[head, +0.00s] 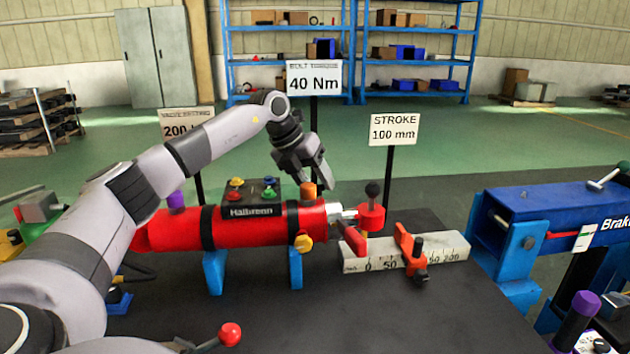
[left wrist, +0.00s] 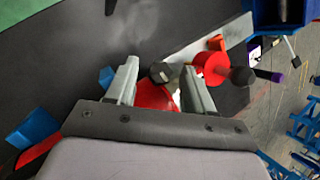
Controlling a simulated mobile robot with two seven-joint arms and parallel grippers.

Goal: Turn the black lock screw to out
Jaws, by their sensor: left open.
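A red stop (head: 404,243) stands on the pale stroke scale (head: 452,248) at centre right, with a black screw (head: 418,246) at its side. It looks like the lock screw; its setting is too small to read. A black ball knob (head: 372,188) tops the red rod end (head: 371,215) left of the stop. My left gripper (head: 322,180) is open and empty, above the right end of the red cylinder (head: 160,232). In the left wrist view, a dark round part (left wrist: 162,72) shows between the open fingers; I cannot tell which part it is. My right gripper is out of view.
An orange cap (head: 308,190) stands on the cylinder just below my left fingers. Signs on posts, including the stroke sign (head: 394,129), rise behind the dark bench (head: 400,320). A blue unit (head: 550,212) is at right. The bench front is mostly clear.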

